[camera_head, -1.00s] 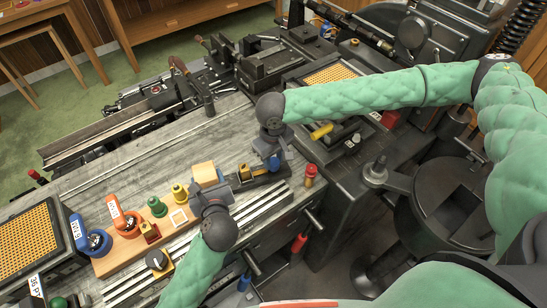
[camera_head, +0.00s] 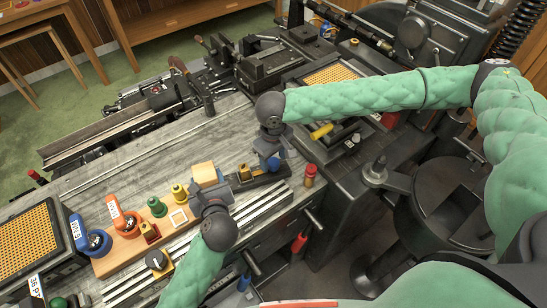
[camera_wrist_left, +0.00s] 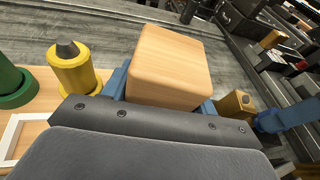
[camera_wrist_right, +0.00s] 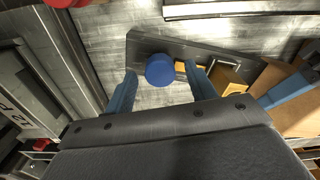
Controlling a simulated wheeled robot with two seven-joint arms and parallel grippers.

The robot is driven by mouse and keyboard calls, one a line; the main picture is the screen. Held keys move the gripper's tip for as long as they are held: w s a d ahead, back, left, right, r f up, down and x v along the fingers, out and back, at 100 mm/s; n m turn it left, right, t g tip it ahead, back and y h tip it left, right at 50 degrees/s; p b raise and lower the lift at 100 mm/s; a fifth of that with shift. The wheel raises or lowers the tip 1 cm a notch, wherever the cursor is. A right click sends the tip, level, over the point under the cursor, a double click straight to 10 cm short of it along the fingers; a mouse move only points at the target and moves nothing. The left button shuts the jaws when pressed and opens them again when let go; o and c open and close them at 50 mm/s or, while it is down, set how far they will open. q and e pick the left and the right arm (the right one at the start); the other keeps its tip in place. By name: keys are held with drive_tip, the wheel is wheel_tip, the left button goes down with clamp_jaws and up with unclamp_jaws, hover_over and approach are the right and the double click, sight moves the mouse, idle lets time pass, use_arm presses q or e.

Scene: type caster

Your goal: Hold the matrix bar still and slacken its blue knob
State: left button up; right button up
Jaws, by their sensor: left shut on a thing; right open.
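The matrix bar is a dark bar (camera_head: 262,181) lying near the bench's front edge; the right wrist view shows it too (camera_wrist_right: 143,48). Its round blue knob (camera_wrist_right: 160,69) stands on top beside a small brass piece. My right gripper (camera_head: 270,162) is above the bar, open, its blue fingers (camera_wrist_right: 161,90) on either side of the knob with gaps visible. My left gripper (camera_head: 213,187) is shut on a pale wooden block (camera_wrist_left: 167,65) at the bar's left end, also seen in the head view (camera_head: 205,174). The fingers hide how block and bar join.
Left of the block, a wooden board (camera_head: 128,247) carries green and yellow knobs and orange-and-blue tools. Metal rails (camera_head: 262,204) run along the bench front. A red and brass post (camera_head: 310,174) stands right of the bar. Grey bench top (camera_head: 150,160) behind is clear.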

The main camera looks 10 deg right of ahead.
sight(274, 161)
wheel_tip(274, 161, up, 12)
drive_tip(key=shift+f, duration=0.2)
idle(0.8)
use_arm(q)
drive_tip(key=o, duration=1.1)
drive_tip(key=shift+s, duration=0.1)
